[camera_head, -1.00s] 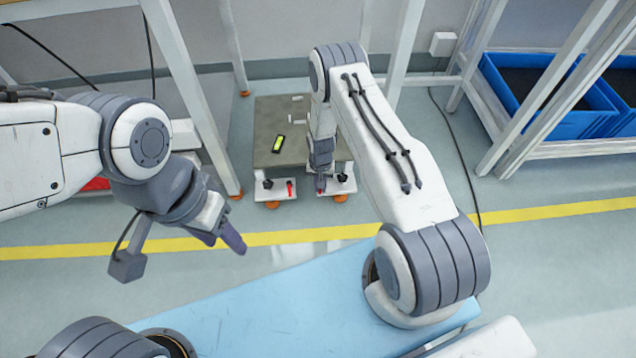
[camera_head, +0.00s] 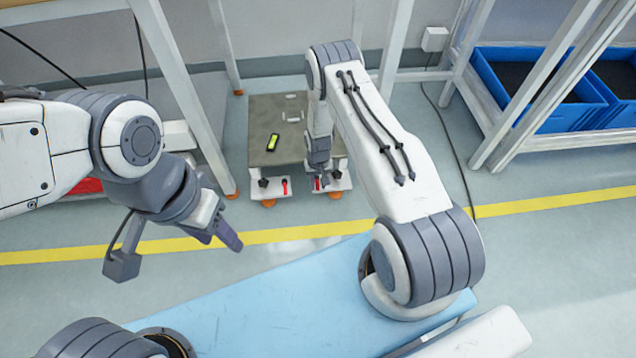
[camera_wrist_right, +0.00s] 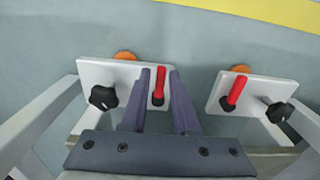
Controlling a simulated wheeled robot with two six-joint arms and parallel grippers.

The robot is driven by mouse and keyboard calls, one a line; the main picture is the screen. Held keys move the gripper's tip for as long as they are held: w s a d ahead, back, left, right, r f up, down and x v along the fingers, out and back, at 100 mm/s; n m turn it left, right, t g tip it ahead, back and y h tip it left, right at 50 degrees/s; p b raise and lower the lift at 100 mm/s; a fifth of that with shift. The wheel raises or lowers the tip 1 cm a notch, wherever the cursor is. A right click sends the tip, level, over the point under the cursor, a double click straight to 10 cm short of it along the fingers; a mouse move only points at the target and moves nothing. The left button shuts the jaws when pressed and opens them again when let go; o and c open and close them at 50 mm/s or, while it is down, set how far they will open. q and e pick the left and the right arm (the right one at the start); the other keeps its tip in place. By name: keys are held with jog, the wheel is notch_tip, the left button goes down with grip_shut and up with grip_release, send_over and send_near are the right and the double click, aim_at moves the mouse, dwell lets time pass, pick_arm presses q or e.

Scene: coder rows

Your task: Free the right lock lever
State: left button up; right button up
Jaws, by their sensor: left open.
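The cart (camera_head: 262,104) has two white front plates. The right plate (camera_head: 342,184) carries a red lock lever (camera_head: 317,184) and a black knob. In the right wrist view this plate (camera_wrist_right: 92,70) is on the left, with its red lever (camera_wrist_right: 158,86) seen between the fingers of my right gripper (camera_wrist_right: 160,72). The fingers stand apart; I cannot tell whether they touch the lever. In the head view the right gripper (camera_head: 320,180) hangs over the right plate. The left plate has a similar red lever (camera_head: 285,185). My left gripper (camera_head: 224,236) is open and empty, away from the cart.
A yellow-and-black device (camera_head: 272,143) lies on the cart top. White frame posts (camera_head: 180,85) stand left of the cart. Blue bins (camera_head: 550,90) sit on a rack at right. A light blue surface (camera_head: 260,305) is in front. The floor around the yellow line is clear.

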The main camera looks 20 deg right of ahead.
aim_at(319, 186)
jog(key=shift+o, duration=0.2)
jog(key=shift+r, duration=0.35)
notch_tip(319, 186, up, 10)
jog(key=p, duration=0.5)
jog(key=shift+f, duration=0.1)
